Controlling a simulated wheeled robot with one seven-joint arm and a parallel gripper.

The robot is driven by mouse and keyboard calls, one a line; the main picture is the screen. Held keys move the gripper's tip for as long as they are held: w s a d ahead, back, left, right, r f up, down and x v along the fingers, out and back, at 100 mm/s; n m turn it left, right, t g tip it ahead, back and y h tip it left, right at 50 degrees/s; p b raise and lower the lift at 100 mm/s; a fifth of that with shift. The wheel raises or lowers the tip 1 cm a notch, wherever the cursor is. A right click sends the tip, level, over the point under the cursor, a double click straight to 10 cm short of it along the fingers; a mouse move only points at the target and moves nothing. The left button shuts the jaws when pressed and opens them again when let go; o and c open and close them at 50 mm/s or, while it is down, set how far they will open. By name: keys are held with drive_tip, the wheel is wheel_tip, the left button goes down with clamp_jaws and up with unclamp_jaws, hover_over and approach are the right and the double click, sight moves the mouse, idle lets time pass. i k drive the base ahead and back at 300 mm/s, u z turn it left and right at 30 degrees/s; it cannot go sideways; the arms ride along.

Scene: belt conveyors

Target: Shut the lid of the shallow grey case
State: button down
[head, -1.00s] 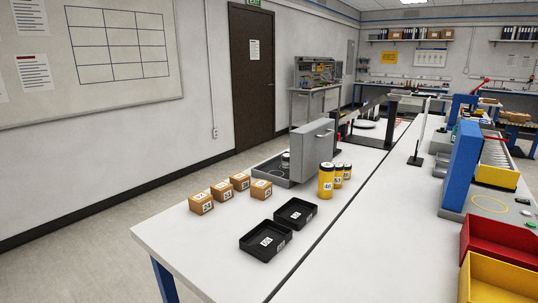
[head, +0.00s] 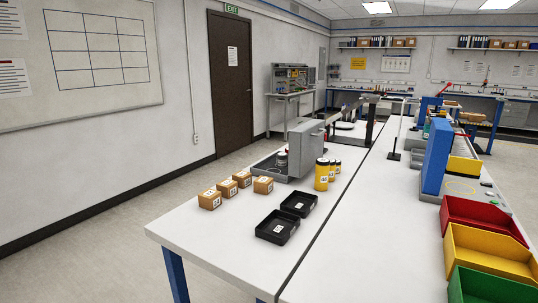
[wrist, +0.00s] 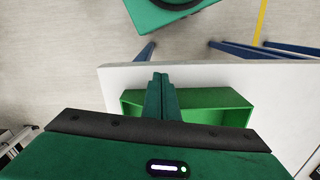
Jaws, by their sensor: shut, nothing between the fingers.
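The shallow grey case (head: 263,168) sits on the white table in the head view, left of the yellow-and-black cans. Its grey lid (head: 306,150) stands open, roughly upright, on the case's right side. A small round metallic-looking item (head: 282,158) is inside the case. My gripper (wrist: 158,78) shows only in the wrist view. Its fingers are together and empty, above or beside a green bin (wrist: 215,98) at a white table edge, far from the case. The case does not show in the wrist view.
Several small cardboard boxes (head: 227,188), two black trays (head: 277,227) and yellow cans (head: 322,174) stand near the case. Red (head: 485,222), yellow (head: 490,252) and green bins line the right side. A blue upright (head: 436,157) stands beyond them. Table space is free at the front left.

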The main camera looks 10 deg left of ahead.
sight(305, 140)
drive_tip(key=z, duration=0.7)
drive_tip(key=k, duration=1)
drive_tip(key=u, duration=1.15)
drive_tip(key=i, duration=1.5)
drive_tip(key=z, duration=0.05)
